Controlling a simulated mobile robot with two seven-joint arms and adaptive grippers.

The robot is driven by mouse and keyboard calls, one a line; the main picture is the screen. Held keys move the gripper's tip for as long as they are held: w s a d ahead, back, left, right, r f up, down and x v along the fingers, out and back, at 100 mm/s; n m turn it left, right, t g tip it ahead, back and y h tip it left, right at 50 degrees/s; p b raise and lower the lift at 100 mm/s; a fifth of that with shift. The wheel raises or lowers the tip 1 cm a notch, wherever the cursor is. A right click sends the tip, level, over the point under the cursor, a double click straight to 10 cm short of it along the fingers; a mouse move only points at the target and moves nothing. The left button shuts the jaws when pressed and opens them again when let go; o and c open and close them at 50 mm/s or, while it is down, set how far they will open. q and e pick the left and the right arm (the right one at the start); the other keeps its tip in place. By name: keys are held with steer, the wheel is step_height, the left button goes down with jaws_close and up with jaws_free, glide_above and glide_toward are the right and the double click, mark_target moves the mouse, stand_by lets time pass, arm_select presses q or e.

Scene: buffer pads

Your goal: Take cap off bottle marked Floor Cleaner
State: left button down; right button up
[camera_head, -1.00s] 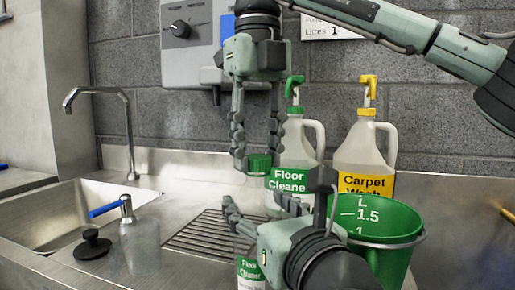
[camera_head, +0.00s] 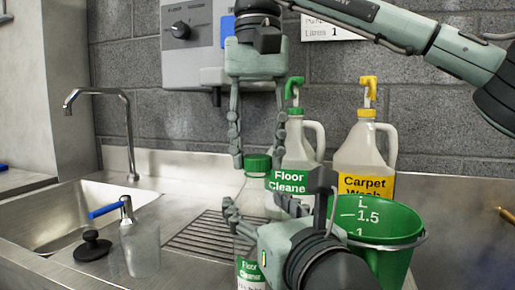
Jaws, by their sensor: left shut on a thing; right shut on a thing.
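A clear bottle (camera_head: 256,200) stands upright over the drain rack, with a green cap (camera_head: 258,163) at its top. Its low label (camera_head: 250,270) reads Floor Cleaner. My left gripper (camera_head: 262,208) is shut around the bottle's body from the front and hides part of it. My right gripper (camera_head: 260,158) points down from above, with its fingers on either side of the cap, and is shut on it. I cannot tell whether the cap is loose on the neck.
Behind stand a green-labelled Floor Cleaner pump jug (camera_head: 301,150) and a yellow-labelled Carpet Wash jug (camera_head: 364,150). A green bucket (camera_head: 385,255) is close at right.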

mark_target(258, 156)
steer(key=shift+n, duration=0.9)
steer(key=shift+r, duration=0.2)
steer(key=shift+r, duration=0.95)
steer(key=shift+r, duration=2)
arm_select(q)
steer(key=shift+c, duration=1.6)
jaws_free()
